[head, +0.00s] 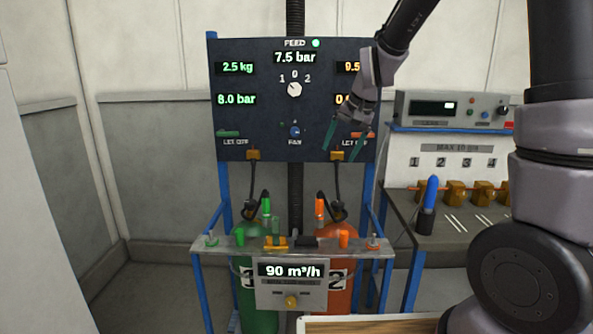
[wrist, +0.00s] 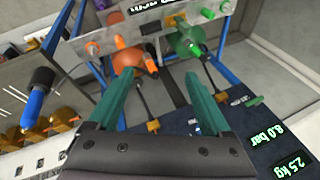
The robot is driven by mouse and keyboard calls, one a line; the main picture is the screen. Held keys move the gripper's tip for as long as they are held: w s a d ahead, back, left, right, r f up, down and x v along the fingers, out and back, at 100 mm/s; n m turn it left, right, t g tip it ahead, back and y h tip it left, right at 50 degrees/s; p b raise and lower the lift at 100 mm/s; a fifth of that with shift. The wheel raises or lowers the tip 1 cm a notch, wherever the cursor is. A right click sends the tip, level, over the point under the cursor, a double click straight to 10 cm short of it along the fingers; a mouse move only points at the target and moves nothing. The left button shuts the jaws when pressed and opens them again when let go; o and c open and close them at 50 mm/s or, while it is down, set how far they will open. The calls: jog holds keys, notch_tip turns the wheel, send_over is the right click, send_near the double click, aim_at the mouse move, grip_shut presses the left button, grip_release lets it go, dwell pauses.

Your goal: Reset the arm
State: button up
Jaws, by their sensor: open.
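My gripper (head: 346,143) hangs from my arm in front of the right part of the dark control panel (head: 255,125). Its two green fingers are apart with nothing between them. In the wrist view my gripper (wrist: 158,95) also shows open and empty, with the panel and its hoses beyond. The arm covers part of the panel's right-hand readouts. The panel shows a FEED label with a green light, 7.5 bar, 2.5 kg and 8.0 bar, and a white selector knob (head: 294,89) marked 1, 0, 2.
A green cylinder (head: 258,318) and an orange cylinder (head: 341,300) stand behind a shelf with a 90 m³/h display (head: 290,270). On the right are a bench with several brass blocks (head: 455,193), a blue-handled tool (head: 430,195) and a grey instrument (head: 450,108).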

jog(key=s+d+r+t, duration=0.1)
jog(key=s+d+r, duration=0.3)
jog(key=s, duration=0.3)
jog(key=s+d+r+t, duration=0.1)
jog(key=s+d+r, duration=0.3)
jog(key=s, duration=0.3)
jog(key=s+d+r+t+h, duration=0.1)
jog(key=s+d+r, duration=0.4)
jog(key=s, duration=0.3)
jog(key=shift+r, duration=0.1)
dwell(1.9)
